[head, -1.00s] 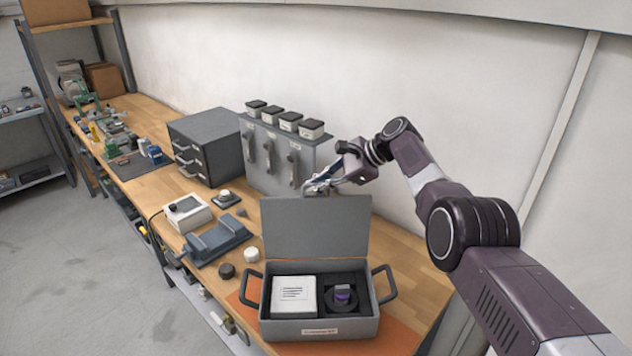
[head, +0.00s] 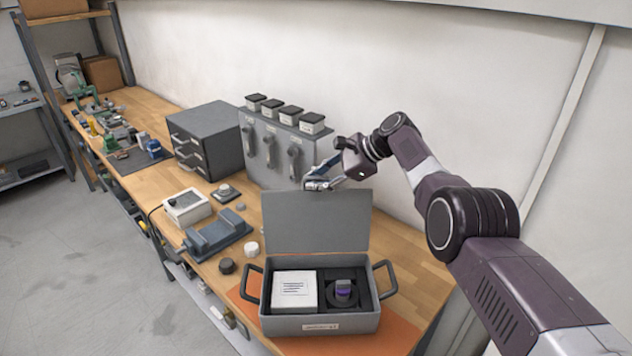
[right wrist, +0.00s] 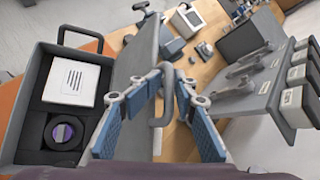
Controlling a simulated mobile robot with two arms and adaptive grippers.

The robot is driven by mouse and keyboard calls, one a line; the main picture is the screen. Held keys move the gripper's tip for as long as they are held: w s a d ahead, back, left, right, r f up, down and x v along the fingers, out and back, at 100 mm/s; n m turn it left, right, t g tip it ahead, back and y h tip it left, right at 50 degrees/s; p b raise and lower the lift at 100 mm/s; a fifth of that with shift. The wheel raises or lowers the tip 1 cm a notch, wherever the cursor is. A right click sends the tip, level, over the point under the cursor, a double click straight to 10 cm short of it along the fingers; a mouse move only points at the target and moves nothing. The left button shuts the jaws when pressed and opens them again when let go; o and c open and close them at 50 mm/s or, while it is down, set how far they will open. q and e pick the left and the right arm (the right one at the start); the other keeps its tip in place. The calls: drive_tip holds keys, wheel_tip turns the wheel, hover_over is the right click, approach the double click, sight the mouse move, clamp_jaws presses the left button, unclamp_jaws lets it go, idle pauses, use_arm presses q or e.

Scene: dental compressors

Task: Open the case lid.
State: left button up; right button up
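The grey case (head: 320,324) sits on an orange mat, and its lid (head: 316,222) stands up, open, at the back edge. Inside are a white box with printed lines (head: 294,290) and a dark round part with a purple band (head: 343,290). My right gripper (head: 318,183) is at the lid's top edge, on its far side. In the right wrist view its blue-padded fingers (right wrist: 168,88) are spread apart. A grey handle (right wrist: 159,118) beside the lid's outer face shows between them, with no clear contact. My left gripper is out of view.
A grey cabinet with levers (head: 276,158) and several black-lidded jars stands close behind my right gripper. The wooden bench (head: 407,250) is clear right of the lid.

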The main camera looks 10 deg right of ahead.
drive_tip(key=shift+d+r, duration=0.1)
drive_tip(key=shift+s+d+r, duration=0.2)
drive_tip(key=shift+d+r, duration=0.3)
drive_tip(key=v, duration=1)
drive_tip(key=shift+s, duration=0.2)
drive_tip(key=shift+d, duration=0.1)
